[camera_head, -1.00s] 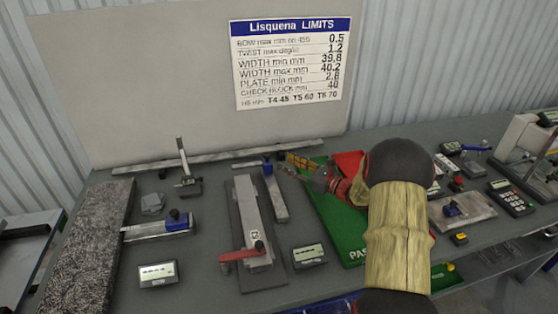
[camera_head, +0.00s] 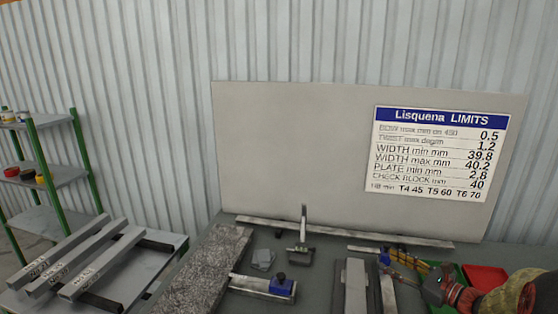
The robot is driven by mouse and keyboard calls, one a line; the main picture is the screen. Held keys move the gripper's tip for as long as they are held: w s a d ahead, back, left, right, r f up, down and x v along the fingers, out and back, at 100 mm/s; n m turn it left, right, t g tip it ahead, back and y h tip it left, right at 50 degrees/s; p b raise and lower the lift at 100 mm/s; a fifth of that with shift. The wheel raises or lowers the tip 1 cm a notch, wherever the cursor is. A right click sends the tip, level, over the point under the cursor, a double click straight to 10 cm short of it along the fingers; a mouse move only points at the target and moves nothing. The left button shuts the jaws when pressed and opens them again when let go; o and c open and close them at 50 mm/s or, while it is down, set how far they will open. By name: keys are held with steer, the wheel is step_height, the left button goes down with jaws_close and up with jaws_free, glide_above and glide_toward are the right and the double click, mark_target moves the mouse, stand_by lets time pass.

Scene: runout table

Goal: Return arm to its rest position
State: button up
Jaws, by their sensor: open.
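My gripper (camera_head: 400,268) is at the lower right of the head view, at the end of my arm. It is small in the picture and sits above the table near the green and red trays. No held object shows in it. The rest of my arm runs off the lower right edge, and most of it is out of view.
The runout table holds a granite slab (camera_head: 207,272), an upright gauge stand (camera_head: 301,245) and a blue-knobbed tool (camera_head: 268,287). A red tray (camera_head: 485,277) is at the right. A limits board (camera_head: 440,152) stands behind. Labelled bars (camera_head: 75,262) lie on a left side table; green-framed shelves (camera_head: 45,175) are beyond.

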steer(key=s+a+r+n+g, duration=0.3)
steer(key=s+a+n+g, duration=0.2)
steer(key=s+a+n, duration=0.45)
steer(key=s+a+r+n+g, duration=0.2)
steer(key=s+a+n+g, duration=0.2)
steer(key=s+a, duration=0.55)
steer(key=s+r+n+h, duration=0.1)
steer(key=s+n+h, duration=0.8)
steer(key=s+n, duration=0.5)
steer(key=shift+s+d+r+t, duration=0.2)
steer(key=shift+s+r+t, duration=0.15)
steer(key=shift+s, duration=0.9)
steer(key=shift+c, duration=0.4)
